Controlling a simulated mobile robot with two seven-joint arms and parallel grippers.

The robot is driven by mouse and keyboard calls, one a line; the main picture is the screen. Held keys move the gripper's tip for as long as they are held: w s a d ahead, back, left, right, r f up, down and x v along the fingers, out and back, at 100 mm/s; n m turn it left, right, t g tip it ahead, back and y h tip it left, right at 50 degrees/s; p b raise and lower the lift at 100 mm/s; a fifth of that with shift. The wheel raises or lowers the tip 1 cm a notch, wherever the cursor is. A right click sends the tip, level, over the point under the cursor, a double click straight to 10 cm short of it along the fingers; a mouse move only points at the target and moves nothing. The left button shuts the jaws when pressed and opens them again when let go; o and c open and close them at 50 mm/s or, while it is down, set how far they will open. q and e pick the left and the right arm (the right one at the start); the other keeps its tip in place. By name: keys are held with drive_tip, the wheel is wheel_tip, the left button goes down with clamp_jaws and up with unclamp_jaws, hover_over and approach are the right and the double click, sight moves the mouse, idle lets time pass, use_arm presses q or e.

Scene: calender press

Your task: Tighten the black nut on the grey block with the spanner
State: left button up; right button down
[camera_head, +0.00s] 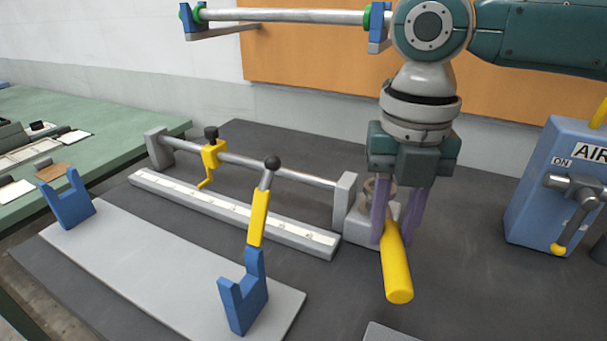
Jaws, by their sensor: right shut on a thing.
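My right gripper (401,222) points down at the right of the press, with its purple fingers shut on the spanner. The spanner's yellow handle (397,272) slants down toward the front; its head is hidden by the fingers. The grey block (360,234) sits on the dark table just behind and left of the fingers and is partly covered by them. I cannot make out the black nut; a roundish part on the block shows only in part behind the fingers. My left gripper is out of view.
A steel rod (290,175) with a yellow clamp (211,155) runs left of the block. A yellow lever (258,217) rises beside a blue cradle (243,300); another cradle (68,203) stands left. A blue AIR box (540,195) stands right. A roller (285,16) hangs above.

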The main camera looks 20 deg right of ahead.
drive_tip(key=shift+f+b, duration=1.7)
drive_tip(key=shift+b, duration=0.05)
drive_tip(key=shift+w+a, duration=0.1)
drive_tip(key=shift+a, duration=0.05)
drive_tip(key=shift+w+a+m+b, duration=0.4)
drive_tip(key=shift+a+m+b, duration=0.15)
drive_tip(key=shift+m+b, duration=0.35)
drive_tip(key=shift+w+a+r+p, duration=0.2)
drive_tip(key=shift+r+p, duration=0.1)
drive_tip(key=shift+p, duration=0.25)
drive_tip(key=shift+w+a+m+p, duration=0.25)
drive_tip(key=shift+a+m+p, duration=0.15)
drive_tip(key=shift+m, duration=0.3)
drive_tip(key=shift+w+a+f+m+p, duration=0.1)
drive_tip(key=shift+w+a+m+p, duration=0.35)
drive_tip(key=shift+w+m, duration=0.2)
drive_tip(key=shift+w+a+f+m, duration=0.1)
drive_tip(key=shift+w+a+m, duration=0.3)
drive_tip(key=shift+w+m, duration=0.4)
drive_tip(key=shift+s, duration=0.15)
